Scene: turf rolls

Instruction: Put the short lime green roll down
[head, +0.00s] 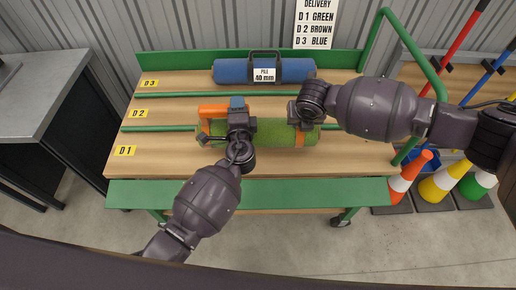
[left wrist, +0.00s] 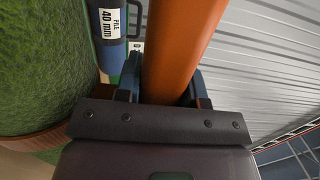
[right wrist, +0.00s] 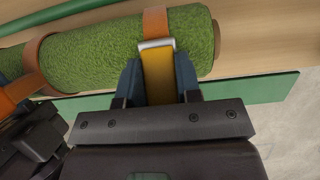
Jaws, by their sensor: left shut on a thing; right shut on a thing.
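The short lime green roll (head: 270,131) lies crosswise over the bench in the head view, in front of the rail between D1 and D2. It has orange straps near its ends and an orange handle (head: 212,110). My left gripper (head: 238,106) is shut on the handle, an orange bar between its fingers in the left wrist view (left wrist: 168,80). My right gripper (head: 297,112) is shut on a yellow-orange strap end below a metal buckle, clear in the right wrist view (right wrist: 158,80). I cannot tell whether the roll touches the bench.
A blue roll (head: 230,71) with a "40 mm" tag lies in lane D3. Green rails (head: 160,128) divide the wooden bench (head: 170,160); bare lane D1 shows in front. A sign (head: 316,25) reads D1 green, D2 brown, D3 blue. Cones (head: 440,185) stand at right.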

